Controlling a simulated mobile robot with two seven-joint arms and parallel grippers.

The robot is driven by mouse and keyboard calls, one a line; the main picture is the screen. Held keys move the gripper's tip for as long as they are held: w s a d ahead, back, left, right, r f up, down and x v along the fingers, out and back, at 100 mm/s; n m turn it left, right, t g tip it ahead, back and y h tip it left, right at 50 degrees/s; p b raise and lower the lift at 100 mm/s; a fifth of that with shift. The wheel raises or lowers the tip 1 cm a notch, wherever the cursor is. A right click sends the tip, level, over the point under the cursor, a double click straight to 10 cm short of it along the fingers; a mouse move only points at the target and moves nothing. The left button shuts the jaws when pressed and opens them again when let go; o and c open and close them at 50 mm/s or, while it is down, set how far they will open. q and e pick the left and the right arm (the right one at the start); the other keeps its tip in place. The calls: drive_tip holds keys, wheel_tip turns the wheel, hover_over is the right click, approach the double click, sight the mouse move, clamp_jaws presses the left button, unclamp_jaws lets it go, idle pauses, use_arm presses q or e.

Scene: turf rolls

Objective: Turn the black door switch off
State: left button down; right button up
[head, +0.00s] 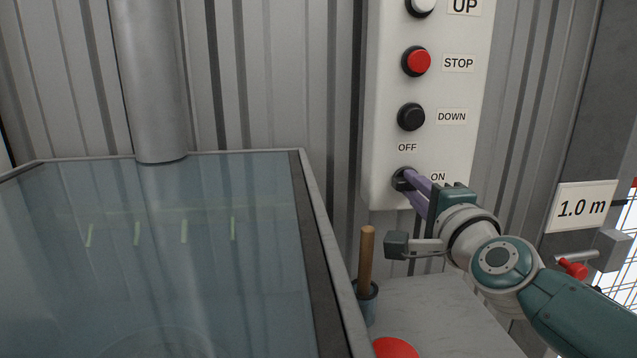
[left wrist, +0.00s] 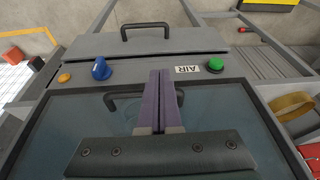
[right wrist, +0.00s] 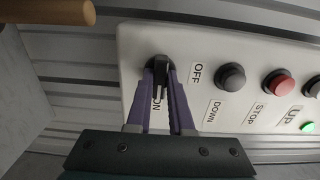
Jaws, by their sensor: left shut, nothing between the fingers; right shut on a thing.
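The black door switch (head: 402,181) is at the bottom of the white control panel (head: 385,90), with an OFF label above it and an ON label to its right. My right gripper (head: 411,179) is at the switch with its purple fingers closed on the handle. In the right wrist view the fingers (right wrist: 159,78) lie on both sides of the black switch handle (right wrist: 159,72), which points toward the ON label. My left gripper (left wrist: 160,76) is shut and empty above the glass-topped cabinet, and is out of the head view.
Above the switch are the black DOWN button (head: 411,117), red STOP button (head: 417,61) and white UP button (head: 420,5). A wooden handle (head: 367,258) stands in a cup below. The glass-topped cabinet's edge (head: 322,225) lies left. A blue knob (left wrist: 101,69) and green button (left wrist: 216,65) are near my left gripper.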

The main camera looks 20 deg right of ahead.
clamp_jaws()
idle(0.3)
drive_tip(key=shift+n+p, duration=1.6)
drive_tip(key=shift+n, duration=7.2)
